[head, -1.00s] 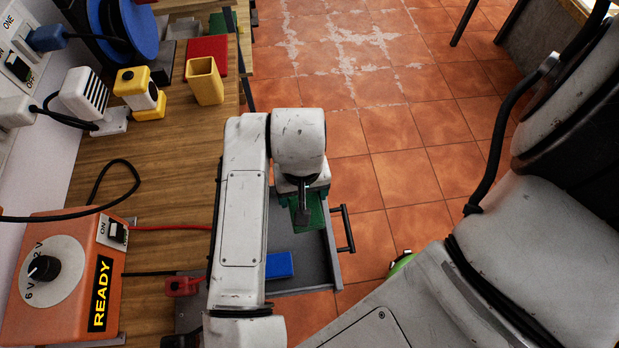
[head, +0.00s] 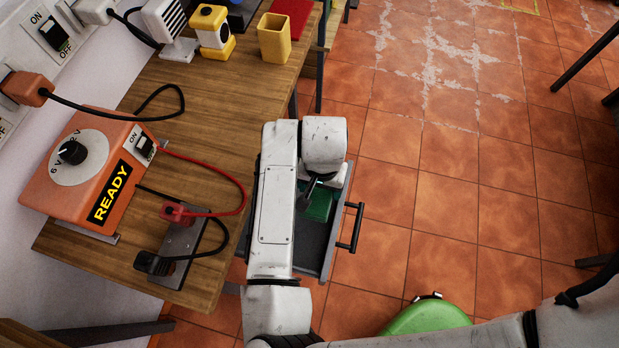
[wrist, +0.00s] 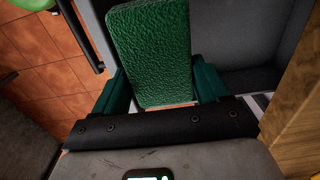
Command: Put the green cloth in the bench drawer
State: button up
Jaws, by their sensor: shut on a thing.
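The green cloth (head: 320,204) shows as a flat textured green piece, partly hidden by my arm in the head view. In the wrist view the cloth (wrist: 150,55) is between the two green fingers of my gripper (wrist: 160,92), which is shut on it. The grey bench drawer (head: 337,226) is pulled open with its black handle to the right. The cloth is over the drawer's opening; I cannot tell whether it touches the floor of the drawer (wrist: 240,35). My arm covers the drawer's left part.
The wooden bench (head: 130,205) carries an orange power supply (head: 100,170) with red and black leads, a yellow cup (head: 274,38) and a yellow-and-white piece (head: 212,32). A green rounded thing (head: 425,316) is at the lower right. The tiled floor (head: 440,180) on the right is open.

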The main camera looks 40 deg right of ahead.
jog(key=w+f+b, duration=0.1)
jog(key=f+b, duration=0.1)
jog(key=w+f+b, duration=0.1)
jog(key=f, duration=0.1)
jog(key=shift+w+d, duration=0.2)
jog(key=shift+w, duration=0.15)
jog(key=shift+w+f+b, duration=0.3)
jog(key=shift+w+b, duration=0.1)
jog(key=shift+w, duration=0.05)
jog(key=f+b, duration=0.1)
jog(key=f, duration=0.1)
jog(key=f+b, duration=0.1)
jog(key=b, duration=0.1)
jog(key=shift+w+f+b, duration=0.3)
jog(key=shift+w+f, duration=0.05)
jog(key=shift+f, duration=0.2)
jog(key=o, duration=1.1)
jog(key=shift+c, duration=0.2)
notch_tip(320, 180, up, 12)
jog(key=shift+r+p, duration=0.2)
jog(key=shift+p, duration=0.3)
